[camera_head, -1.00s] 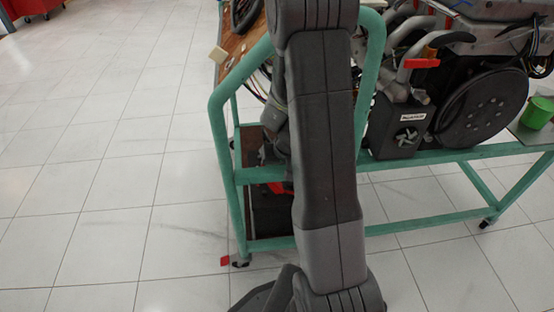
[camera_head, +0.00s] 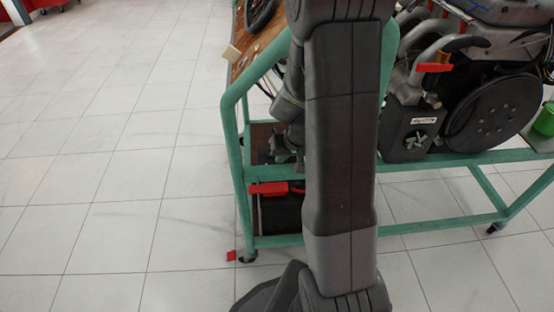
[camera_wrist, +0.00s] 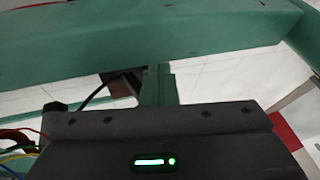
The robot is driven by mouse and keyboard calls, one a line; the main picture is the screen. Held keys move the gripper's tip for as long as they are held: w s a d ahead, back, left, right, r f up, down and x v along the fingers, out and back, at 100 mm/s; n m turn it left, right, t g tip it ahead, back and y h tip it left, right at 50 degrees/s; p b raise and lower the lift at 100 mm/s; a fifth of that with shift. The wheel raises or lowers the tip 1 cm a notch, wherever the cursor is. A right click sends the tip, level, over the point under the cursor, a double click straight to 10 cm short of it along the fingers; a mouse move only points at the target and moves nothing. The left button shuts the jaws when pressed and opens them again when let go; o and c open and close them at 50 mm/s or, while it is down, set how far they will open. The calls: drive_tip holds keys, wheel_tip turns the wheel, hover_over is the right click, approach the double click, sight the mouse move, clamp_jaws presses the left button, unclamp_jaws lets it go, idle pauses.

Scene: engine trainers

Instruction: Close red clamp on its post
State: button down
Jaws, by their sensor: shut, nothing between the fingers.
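A red clamp (camera_head: 268,188) shows as a flat red bar in the head view, at the top of a black battery-like box (camera_head: 280,214) on the cart's lower shelf. A red cable (camera_head: 298,190) runs right from it, behind my arm. The post under the clamp is hidden, so I cannot tell how the clamp sits on it. My gripper (camera_head: 284,157) is shut and empty, above the clamp and apart from it, partly hidden by my arm. In the wrist view a dark housing with a green light fills the bottom; the clamp does not show there.
The green cart frame (camera_head: 235,155) stands close around the box, with a top rail above. An engine with another red handle (camera_head: 433,68) and a green cup (camera_head: 545,121) are at right. Colored wires (camera_wrist: 18,145) show in the wrist view.

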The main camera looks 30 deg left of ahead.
drive_tip(key=p+v, duration=0.1)
drive_tip(key=v, duration=0.6)
drive_tip(key=shift+r+p, duration=0.3)
drive_tip(key=shift+p, duration=0.05)
drive_tip(key=shift+s+d, duration=0.1)
drive_tip(key=b+x, duration=0.4)
drive_tip(key=x, duration=0.9)
drive_tip(key=shift+f, duration=0.35)
drive_tip(key=shift+r, duration=0.1)
